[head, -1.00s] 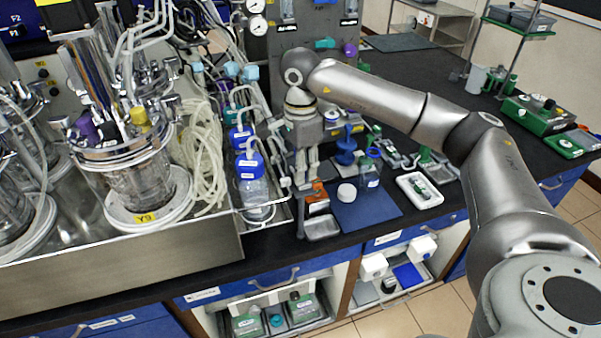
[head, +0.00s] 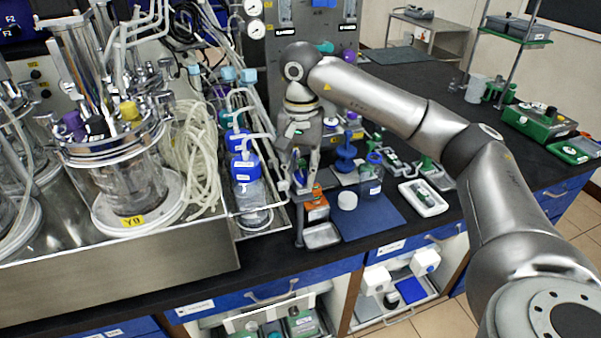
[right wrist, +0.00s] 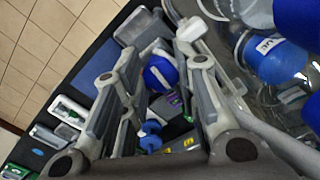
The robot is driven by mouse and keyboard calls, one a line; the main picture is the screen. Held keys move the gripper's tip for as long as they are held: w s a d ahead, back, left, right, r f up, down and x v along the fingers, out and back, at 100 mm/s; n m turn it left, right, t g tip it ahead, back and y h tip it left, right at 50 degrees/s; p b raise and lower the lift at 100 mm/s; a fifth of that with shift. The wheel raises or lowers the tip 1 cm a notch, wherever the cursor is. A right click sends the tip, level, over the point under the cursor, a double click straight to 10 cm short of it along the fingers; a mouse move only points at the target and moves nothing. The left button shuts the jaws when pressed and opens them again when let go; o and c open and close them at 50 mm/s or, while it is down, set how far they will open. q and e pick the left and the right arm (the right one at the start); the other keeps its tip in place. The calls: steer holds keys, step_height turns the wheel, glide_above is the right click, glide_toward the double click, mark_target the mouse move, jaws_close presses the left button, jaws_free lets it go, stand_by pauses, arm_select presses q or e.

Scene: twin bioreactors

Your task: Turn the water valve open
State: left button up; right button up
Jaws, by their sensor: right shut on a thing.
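My right gripper (head: 303,182) points down at the front of the bench, beside the bottle rack. In the right wrist view its fingers (right wrist: 158,62) close around a blue round knob-like piece (right wrist: 163,74) with a pale ring. I take this for the water valve's handle, but its mount is hidden. In the head view the fingers hide the piece, so I cannot tell how far it is turned. My left gripper is not in view.
Bottles with blue caps (head: 246,168) stand just left of the gripper. A glass bioreactor (head: 130,180) is further left. A blue stand (head: 346,152) is behind.

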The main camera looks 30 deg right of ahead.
mark_target(301, 175)
steer(key=shift+n, duration=0.6)
steer(key=o, duration=1)
step_height(301, 175, up, 12)
steer(key=shift+r, duration=0.1)
stand_by(0.8)
